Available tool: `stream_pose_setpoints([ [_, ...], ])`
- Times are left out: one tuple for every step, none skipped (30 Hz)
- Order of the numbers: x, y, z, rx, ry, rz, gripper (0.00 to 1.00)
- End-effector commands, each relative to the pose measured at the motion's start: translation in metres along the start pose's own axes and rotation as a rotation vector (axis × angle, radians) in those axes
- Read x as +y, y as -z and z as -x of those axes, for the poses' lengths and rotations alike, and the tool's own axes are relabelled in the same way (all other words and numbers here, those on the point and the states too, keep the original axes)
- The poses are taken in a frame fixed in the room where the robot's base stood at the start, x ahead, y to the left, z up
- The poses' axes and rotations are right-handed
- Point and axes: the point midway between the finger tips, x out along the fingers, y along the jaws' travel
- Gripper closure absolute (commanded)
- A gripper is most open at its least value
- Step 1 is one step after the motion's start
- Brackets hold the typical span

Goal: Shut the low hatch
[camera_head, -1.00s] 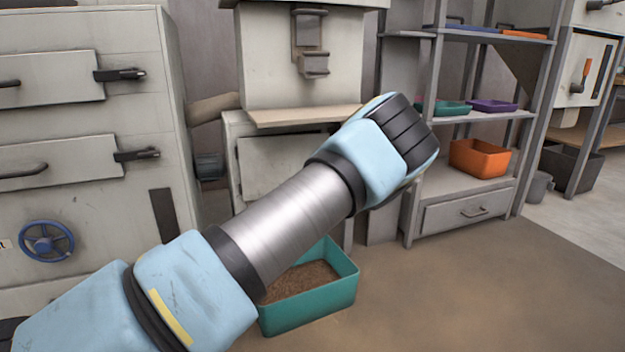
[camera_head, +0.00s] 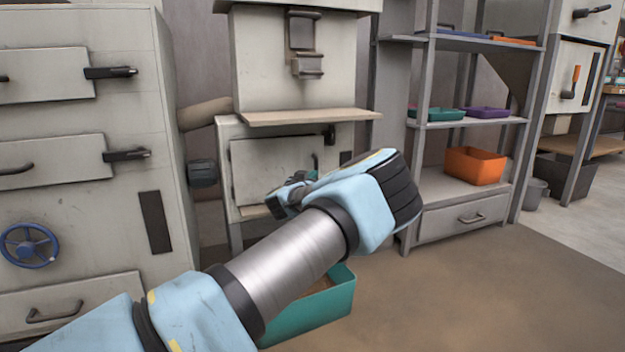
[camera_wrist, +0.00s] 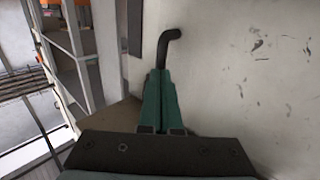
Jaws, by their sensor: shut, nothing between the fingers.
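The low hatch (camera_head: 268,168) is a pale rectangular door in the lower part of the bagger, below its shelf. Its right part is hidden behind my wrist and gripper. I cannot tell whether it stands slightly ajar. My gripper (camera_head: 313,170) is shut and empty in front of the hatch's right side. In the wrist view, my green fingers (camera_wrist: 160,76) are together beside a pale panel (camera_wrist: 230,60). A bent black handle (camera_wrist: 166,48) shows just beyond the fingertips; I cannot tell whether they touch it. A dark latch (camera_head: 330,135) sits above the hatch's right end.
A teal bin (camera_head: 318,312) stands on the floor under my forearm. A shelf ledge (camera_head: 300,117) juts out above the hatch. A grey cabinet (camera_head: 80,190) stands left, a shelving rack (camera_head: 425,190) right. The floor at front right is clear.

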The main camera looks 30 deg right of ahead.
Motion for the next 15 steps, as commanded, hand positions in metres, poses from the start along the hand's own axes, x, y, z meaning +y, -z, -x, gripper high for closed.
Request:
stream_pose_setpoints([
  [0.000, 0.000, 0.000, 0.000, 0.000, 0.000, 1.00],
  [0.000, 0.000, 0.000, 0.000, 0.000, 0.000, 1.00],
  [0.000, 0.001, 0.000, 0.000, 0.000, 0.000, 1.00],
  [0.000, 0.000, 0.000, 0.000, 0.000, 0.000, 1.00],
  [0.000, 0.000, 0.000, 0.000, 0.000, 0.000, 1.00],
  [0.000, 0.000, 0.000, 0.000, 0.000, 0.000, 1.00],
  [0.000, 0.001, 0.000, 0.000, 0.001, 0.000, 1.00],
  [0.000, 0.001, -0.001, 0.001, 0.004, 0.001, 1.00],
  [0.000, 0.001, -0.002, 0.004, 0.013, 0.001, 1.00],
  [-0.001, 0.002, -0.004, 0.005, 0.024, 0.001, 1.00],
  [-0.001, 0.002, -0.006, 0.008, 0.038, 0.001, 1.00],
  [-0.002, 0.002, -0.009, 0.009, 0.062, 0.002, 1.00],
  [-0.003, 0.002, -0.011, 0.009, 0.082, 0.003, 1.00],
  [-0.004, 0.002, -0.014, 0.009, 0.102, 0.003, 1.00],
  [-0.006, 0.002, -0.017, 0.007, 0.128, 0.006, 1.00],
])
